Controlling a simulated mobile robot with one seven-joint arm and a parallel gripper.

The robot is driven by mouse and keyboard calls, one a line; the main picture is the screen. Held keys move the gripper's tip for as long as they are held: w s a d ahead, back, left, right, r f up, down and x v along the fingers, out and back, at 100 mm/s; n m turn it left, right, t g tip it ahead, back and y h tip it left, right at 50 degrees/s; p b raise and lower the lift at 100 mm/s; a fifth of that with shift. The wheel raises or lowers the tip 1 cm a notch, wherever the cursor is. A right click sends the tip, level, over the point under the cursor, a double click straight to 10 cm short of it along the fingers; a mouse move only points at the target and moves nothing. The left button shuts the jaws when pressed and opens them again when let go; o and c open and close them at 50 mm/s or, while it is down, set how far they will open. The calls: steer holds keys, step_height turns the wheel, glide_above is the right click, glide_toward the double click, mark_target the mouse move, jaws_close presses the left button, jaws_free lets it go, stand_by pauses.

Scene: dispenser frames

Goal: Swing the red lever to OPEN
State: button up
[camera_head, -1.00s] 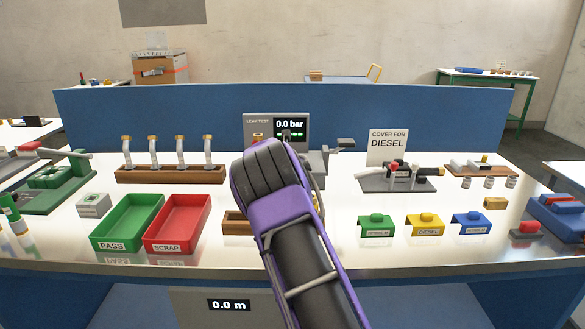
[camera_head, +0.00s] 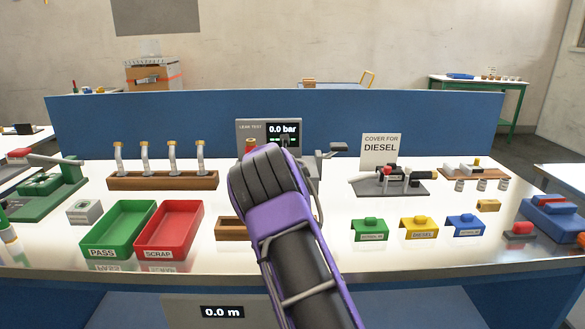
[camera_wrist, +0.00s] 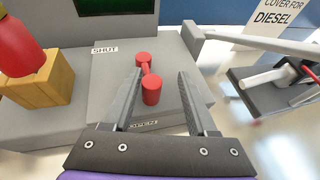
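The red lever (camera_wrist: 151,90) is in the wrist view, on top of a grey block (camera_wrist: 107,82). It has a round end farther off and a thicker upright red knob nearer me. A SHUT label (camera_wrist: 104,49) lies left of its far end, and an OPEN label (camera_wrist: 141,125), partly covered, lies on the near side. My gripper (camera_wrist: 160,75) is open, with one finger on each side of the lever. Whether a finger touches it I cannot tell. In the head view my forearm and wrist hide the lever and fingers, in front of the leak test unit (camera_head: 250,127).
A yellow-brown block with a red top (camera_wrist: 38,85) stands left of the lever. A grey bar (camera_wrist: 240,40) reaches right from the fixture. Green (camera_head: 153,208) and red (camera_head: 200,208) trays lie left on the bench; several coloured covers lie right.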

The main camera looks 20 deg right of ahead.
steer(key=shift+a, duration=0.25)
steer(key=shift+a, duration=0.1)
steer(key=shift+s+a+r, duration=0.1)
steer(key=shift+s+a, duration=0.05)
steer(key=shift+s, duration=0.05)
steer(key=b+v, duration=0.1)
steer(key=v, duration=1.5)
steer(key=shift+s+r+b, duration=0.2)
steer(key=shift+s+b, duration=0.15)
steer(key=shift+r, duration=0.1)
